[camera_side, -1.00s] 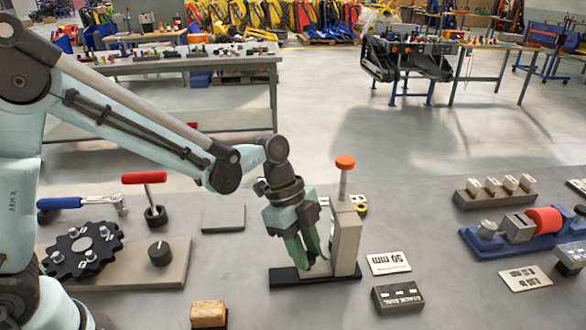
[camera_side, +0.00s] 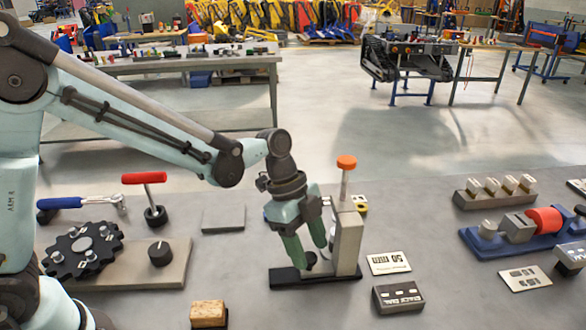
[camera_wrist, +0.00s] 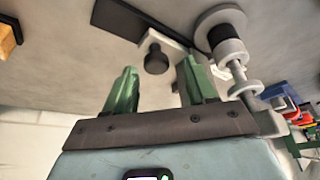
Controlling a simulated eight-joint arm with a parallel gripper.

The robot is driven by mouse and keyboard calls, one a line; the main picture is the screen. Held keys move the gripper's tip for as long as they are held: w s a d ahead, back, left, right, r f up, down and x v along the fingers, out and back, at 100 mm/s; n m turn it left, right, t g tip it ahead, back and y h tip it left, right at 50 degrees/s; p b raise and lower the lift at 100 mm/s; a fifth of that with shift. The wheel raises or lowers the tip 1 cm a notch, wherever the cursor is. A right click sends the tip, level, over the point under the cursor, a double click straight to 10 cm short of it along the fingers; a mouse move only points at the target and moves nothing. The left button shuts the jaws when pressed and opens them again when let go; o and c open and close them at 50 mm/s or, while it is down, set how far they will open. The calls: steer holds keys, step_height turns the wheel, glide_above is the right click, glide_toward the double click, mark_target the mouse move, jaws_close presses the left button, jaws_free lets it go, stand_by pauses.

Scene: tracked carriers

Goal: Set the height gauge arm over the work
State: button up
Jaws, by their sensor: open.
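The height gauge has a dark flat base (camera_side: 290,277), an upright grey column (camera_side: 347,245) and an orange-capped rod on top. A small dark round knob (camera_wrist: 157,60) sits on a pale piece beside the gauge, and it also shows low beside the column in the side view (camera_side: 311,259). My gripper (camera_side: 309,256) is open above the base, left of the column, with its green fingers pointing down. In the wrist view the knob appears between the two fingertips (camera_wrist: 158,68), with space on both sides. I cannot tell whether a finger touches it.
A "50 mm" plate (camera_side: 389,263) and a dark labelled block (camera_side: 398,297) lie right of the gauge. A grey plate (camera_side: 223,219) lies behind left, and a wooden-topped block (camera_side: 208,314) in front left. A board with a black gear (camera_side: 83,250) is farther left.

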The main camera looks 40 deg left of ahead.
steer(key=v, duration=1.1)
steer(key=shift+s+r, duration=0.1)
steer(key=s+a+f+n+t+y, duration=0.1)
steer(key=s+a+n+t+y, duration=0.1)
steer(key=a+n, duration=0.4)
steer(key=s+a+n+t+y, duration=0.2)
steer(key=s+a+n+t, duration=0.3)
steer(key=n, duration=0.7)
steer(key=s+a, duration=0.1)
steer(key=s, duration=0.1)
steer(key=shift+s+f+y, duration=0.3)
steer(key=shift+f, duration=0.05)
